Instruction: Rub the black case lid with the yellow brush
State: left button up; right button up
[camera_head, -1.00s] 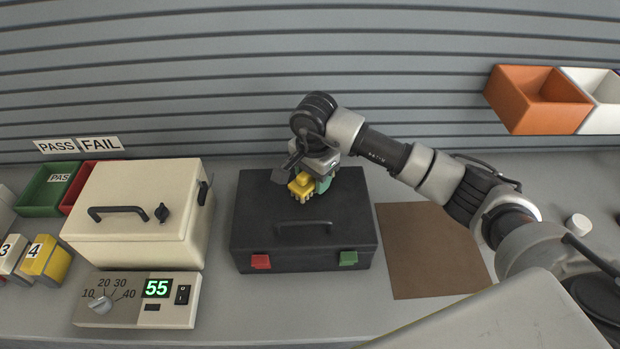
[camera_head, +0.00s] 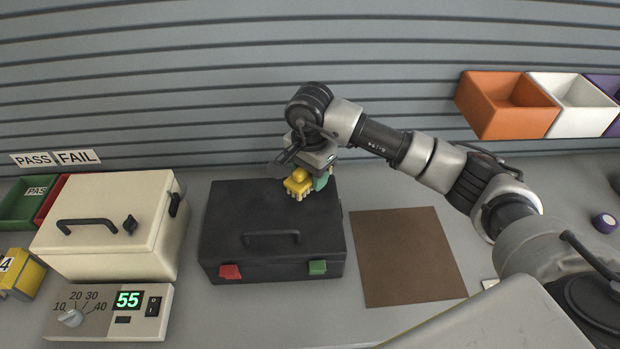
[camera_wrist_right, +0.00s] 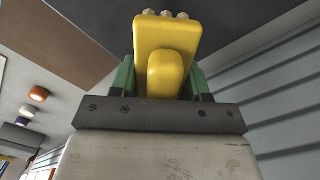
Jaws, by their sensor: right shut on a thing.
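The black case (camera_head: 228,215) stands shut on the bench, its handle, red latch and green latch facing me. My right gripper (camera_head: 311,183) is shut on the yellow brush (camera_head: 297,181), over the back right part of the lid. The brush's bristles point down at the lid; whether they touch it I cannot tell. In the right wrist view the yellow brush (camera_wrist_right: 166,52) sits between the green fingers, with pale bristle tufts at its far end and the dark case (camera_wrist_right: 225,20) beyond. My left gripper is not in view.
A cream box (camera_head: 105,220) and a dial unit reading 55 (camera_head: 110,312) stand left of the case. A brown mat (camera_head: 408,255) lies bare to its right. Orange (camera_head: 505,105) and white (camera_head: 572,105) bins hang on the slatted wall at right.

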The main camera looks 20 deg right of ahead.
notch_tip(320, 180, up, 2)
jog(key=shift+p, duration=0.3)
jog(key=shift+d+r+p, duration=0.15)
jog(key=shift+r+p, duration=0.25)
jog(key=shift+r, duration=0.8)
jog(key=shift+s+f, duration=0.1)
